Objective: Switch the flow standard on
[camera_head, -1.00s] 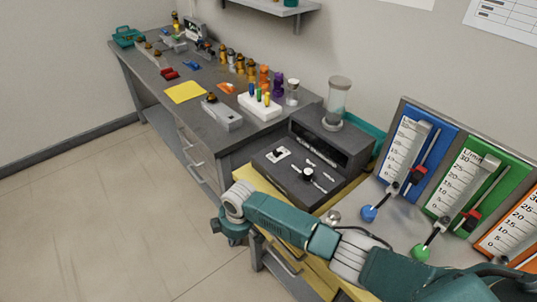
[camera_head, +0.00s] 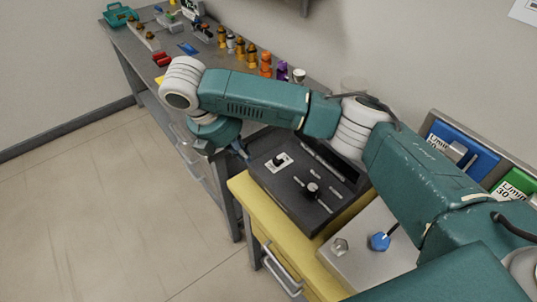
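A dark grey box (camera_head: 284,196) sits on the yellow-edged bench. Its top has a white plate with a small black switch (camera_head: 280,161), a black knob (camera_head: 313,190) and slots with light marks. I cannot tell for sure that this box is the flow standard. My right arm reaches across above it from the right. My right gripper (camera_head: 239,149) points down just left of the box's far-left corner, apart from the switch. Its fingers are mostly hidden behind the wrist, so their opening is unclear. My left gripper is out of view.
Blue (camera_head: 463,150) and green (camera_head: 514,188) scale panels stand at right, partly behind my arm. A blue knob (camera_head: 379,241) and a metal knob (camera_head: 340,246) are on the grey panel in front. Bottles (camera_head: 265,64) line the back bench. The floor at left is clear.

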